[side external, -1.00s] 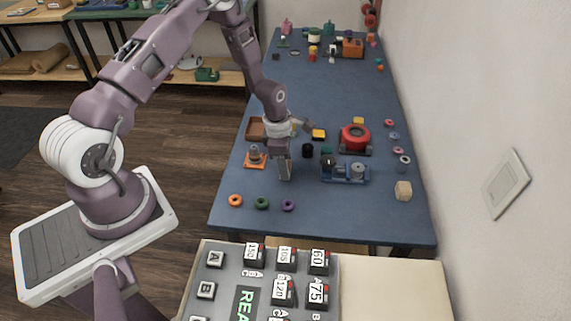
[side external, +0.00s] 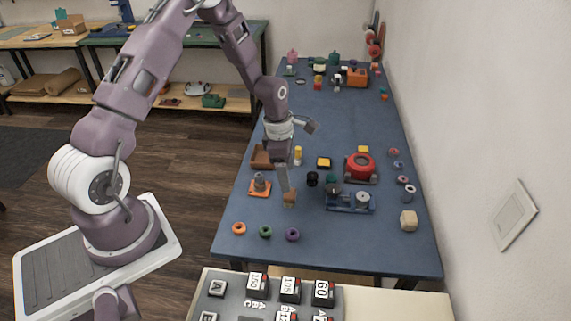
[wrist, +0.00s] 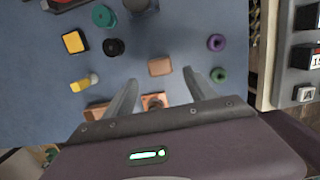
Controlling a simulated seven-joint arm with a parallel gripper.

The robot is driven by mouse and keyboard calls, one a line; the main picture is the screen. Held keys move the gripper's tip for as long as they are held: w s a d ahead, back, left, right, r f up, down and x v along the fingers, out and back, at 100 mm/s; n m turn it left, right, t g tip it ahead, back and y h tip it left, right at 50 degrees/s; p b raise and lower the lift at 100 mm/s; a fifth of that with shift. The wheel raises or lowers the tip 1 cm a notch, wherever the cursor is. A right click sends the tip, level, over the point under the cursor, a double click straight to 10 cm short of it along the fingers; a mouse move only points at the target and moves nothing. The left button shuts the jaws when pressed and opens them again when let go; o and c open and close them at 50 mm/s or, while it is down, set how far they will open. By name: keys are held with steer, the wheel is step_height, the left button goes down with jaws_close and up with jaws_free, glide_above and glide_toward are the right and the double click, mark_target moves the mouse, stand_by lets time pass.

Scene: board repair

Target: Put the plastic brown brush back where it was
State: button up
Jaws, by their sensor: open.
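A small brown block (side external: 289,199) sits on the blue table just below my fingertips; it is the likeliest brown brush, but bristles cannot be made out. It also shows in the wrist view (wrist: 160,67), just ahead of and between my fingertips. My gripper (side external: 286,185) is open, its two fingers apart and empty in the wrist view (wrist: 160,78). Whether a finger touches the block cannot be told. A brown tray (side external: 261,158) lies farther back and left, partly hidden behind my gripper in the wrist view.
An orange base with a grey part (side external: 259,186) stands left of the block. Orange, green and purple rings (side external: 292,234) lie near the front edge. A blue fixture (side external: 350,203), black cylinder (side external: 312,179) and red reel (side external: 360,166) stand right. A yellow piece (side external: 297,155) is behind.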

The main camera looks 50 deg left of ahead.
steer(key=s+d+r+m+t+y, duration=0.1)
steer(key=s+d+r+m, duration=0.3)
steer(key=r, duration=0.6)
steer(key=s+d+r+m+t, duration=0.1)
steer(key=s+r+m, duration=0.2)
steer(key=r+m, duration=0.55)
steer(key=s+d+r+m+t, duration=0.1)
steer(key=s+d+r+m, duration=0.1)
steer(key=s+r+m, duration=0.3)
steer(key=s+d+r+m+t, duration=0.1)
steer(key=s+d+r+m, duration=0.2)
steer(key=s+m, duration=0.6)
steer(key=s+r, duration=0.2)
steer(key=s, duration=0.2)
steer(key=shift+r, duration=0.15)
steer(key=shift+w+a+m, duration=0.1)
steer(key=shift+m, duration=0.15)
steer(key=shift+c, duration=0.5)
